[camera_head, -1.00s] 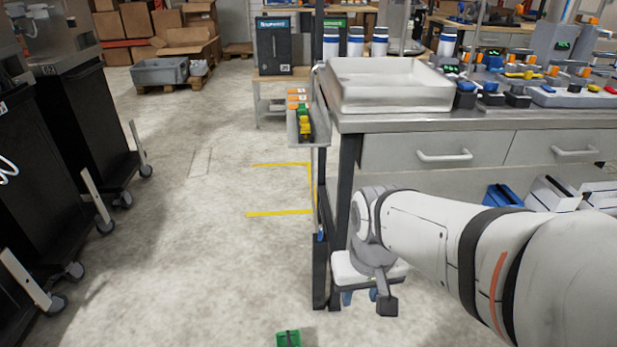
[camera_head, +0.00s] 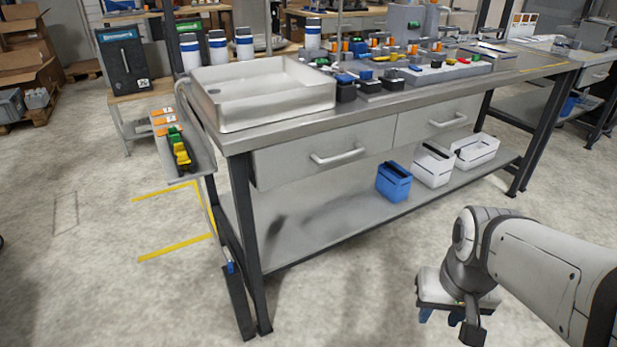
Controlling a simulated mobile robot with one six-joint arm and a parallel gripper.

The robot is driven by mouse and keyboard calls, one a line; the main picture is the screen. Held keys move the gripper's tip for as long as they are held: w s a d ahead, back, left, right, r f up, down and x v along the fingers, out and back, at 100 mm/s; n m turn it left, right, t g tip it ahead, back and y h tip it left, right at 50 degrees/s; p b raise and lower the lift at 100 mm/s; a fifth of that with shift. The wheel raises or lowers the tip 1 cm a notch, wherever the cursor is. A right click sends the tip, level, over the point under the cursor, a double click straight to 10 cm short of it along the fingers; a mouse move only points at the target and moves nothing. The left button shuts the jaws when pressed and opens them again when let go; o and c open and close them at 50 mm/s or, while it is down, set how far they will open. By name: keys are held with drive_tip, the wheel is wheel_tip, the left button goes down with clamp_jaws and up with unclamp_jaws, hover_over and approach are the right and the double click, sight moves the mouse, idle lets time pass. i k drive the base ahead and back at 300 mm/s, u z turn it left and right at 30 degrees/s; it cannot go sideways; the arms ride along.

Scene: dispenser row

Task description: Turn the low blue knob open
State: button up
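Several small blue-topped parts sit in the dispenser row on the steel workbench (camera_head: 290,150). One blue knob (camera_head: 345,79) tops a dark block just right of the white tray. Another blue knob (camera_head: 366,75) is right beside it. They are small, and I cannot tell which is the low blue knob or how it is turned. My gripper (camera_head: 440,318) hangs at the lower right, in front of the bench and well apart from the knobs. Its two blue fingertips point down with a gap between them, and I see nothing in it.
A white tray (camera_head: 265,110) takes up the bench's left end. Bottles (camera_head: 218,52) stand behind it. A side rack (camera_head: 190,160) sticks out at the left corner. Blue (camera_head: 394,182) and white (camera_head: 433,166) bins stand on the lower shelf. Floor before the bench is clear.

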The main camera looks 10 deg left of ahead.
sight(230, 267)
drive_tip(key=z, duration=0.5)
drive_tip(key=k, duration=1.1)
drive_tip(key=u, duration=1.7)
drive_tip(key=i, duration=1)
drive_tip(key=u, duration=0.05)
